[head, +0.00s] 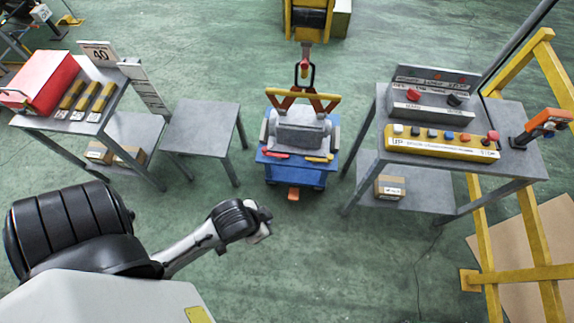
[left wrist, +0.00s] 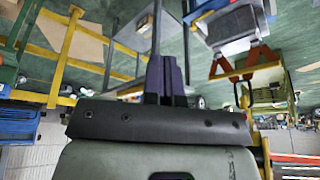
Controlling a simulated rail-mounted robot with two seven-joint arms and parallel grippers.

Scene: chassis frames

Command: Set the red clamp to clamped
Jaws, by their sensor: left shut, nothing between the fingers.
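A red lever (head: 275,155), which looks like the red clamp, lies at the front left of the blue cart (head: 290,178). It lies roughly flat; I cannot tell its setting. A yellow lever (head: 320,159) lies at the front right. A grey casting (head: 299,132) sits on the cart behind them. My left gripper (head: 263,231) is in front of the cart, low in the head view and well apart from the levers. In the left wrist view its dark fingers (left wrist: 166,76) are together and empty. My right gripper is not in view.
A red-and-yellow lifting frame (head: 303,97) hangs from a hook (head: 304,70) above the casting. A grey table (head: 204,115) stands left of the cart. A bench with a yellow button panel (head: 440,142) stands right. Floor in front of the cart is clear.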

